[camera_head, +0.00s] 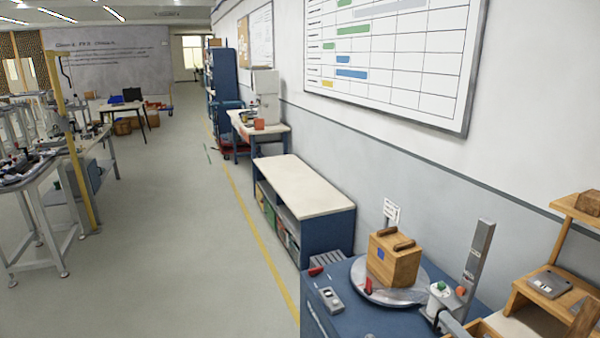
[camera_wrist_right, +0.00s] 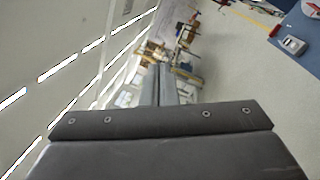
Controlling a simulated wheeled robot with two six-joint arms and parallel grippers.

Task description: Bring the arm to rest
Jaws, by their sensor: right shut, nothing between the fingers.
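My right gripper (camera_wrist_right: 160,85) shows in the right wrist view. Its two long grey fingers lie together, shut, with nothing between them. They stand in the air and point towards the far part of the room, clear of any surface. The wrist view is rolled, with ceiling lights at left and floor at right. The blue bench (camera_wrist_right: 303,40) is at its upper right, apart from the fingers. I cannot make out the right gripper with certainty in the head view. My left gripper is in neither view.
The blue bench (camera_head: 352,318) carries a wooden box (camera_head: 393,263) on a round turntable (camera_head: 408,293), and a small switch box (camera_head: 330,299). A grey upright post (camera_head: 478,260) and wooden shelves (camera_head: 545,288) stand at right. The floor (camera_head: 170,235) at left is open.

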